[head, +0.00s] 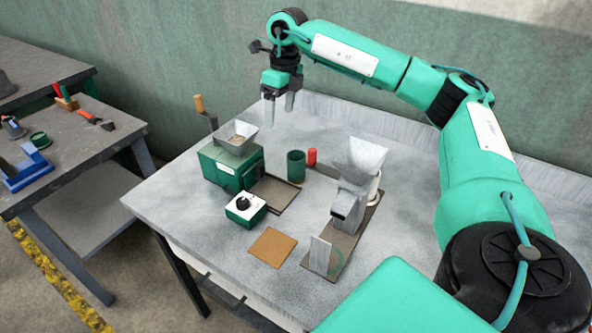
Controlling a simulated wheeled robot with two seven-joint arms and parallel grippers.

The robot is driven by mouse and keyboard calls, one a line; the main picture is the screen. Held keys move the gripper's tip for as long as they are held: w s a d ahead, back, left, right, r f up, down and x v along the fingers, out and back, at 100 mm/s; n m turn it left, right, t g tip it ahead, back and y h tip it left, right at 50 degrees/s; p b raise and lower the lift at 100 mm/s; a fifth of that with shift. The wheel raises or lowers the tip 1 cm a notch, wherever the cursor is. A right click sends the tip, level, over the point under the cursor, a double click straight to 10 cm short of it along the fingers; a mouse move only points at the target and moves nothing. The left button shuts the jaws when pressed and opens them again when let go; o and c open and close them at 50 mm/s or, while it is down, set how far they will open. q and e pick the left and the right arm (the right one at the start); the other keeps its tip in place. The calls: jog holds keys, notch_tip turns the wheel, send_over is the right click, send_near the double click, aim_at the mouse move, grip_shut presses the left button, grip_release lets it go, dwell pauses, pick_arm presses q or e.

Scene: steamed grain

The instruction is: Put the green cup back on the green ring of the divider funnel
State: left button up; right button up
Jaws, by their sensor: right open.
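The green cup (296,167) stands upright on the table, near its middle. The divider funnel (358,160) is a grey hopper with a spout, on a dark base plate to the right of the cup. A faint greenish ring mark (337,262) shows near the front of this base, partly hidden by a small upright grey plate; I cannot tell whether it is the green ring. My right gripper (279,105) is open and empty, pointing down high above the back of the table, apart from the cup. My left gripper is out of view.
A red cylinder (312,156) is close beside the cup. A green mill (222,168) with a hopper, a dark tray (275,195), a small box with a black knob (245,208) and a brown mat (273,247) lie left and front. The front-left tabletop is clear.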

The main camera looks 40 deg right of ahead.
jog(key=d+f+b, duration=0.3)
jog(key=d, duration=0.1)
jog(key=h, duration=0.1)
send_over(296, 158)
jog(key=s+a, duration=0.1)
jog(key=s, duration=0.1)
notch_tip(296, 158, down, 9)
jog(key=shift+m+g, duration=0.3)
jog(key=shift+m, duration=0.1)
jog(key=f, duration=0.5)
jog(key=shift+a+f+p, duration=0.25)
jog(key=shift+a+p, duration=0.05)
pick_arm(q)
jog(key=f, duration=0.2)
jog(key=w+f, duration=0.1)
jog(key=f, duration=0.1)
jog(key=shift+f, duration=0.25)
pick_arm(e)
jog(key=shift+c, duration=0.3)
jog(key=c, duration=1.1)
jog(key=shift+r, duration=0.1)
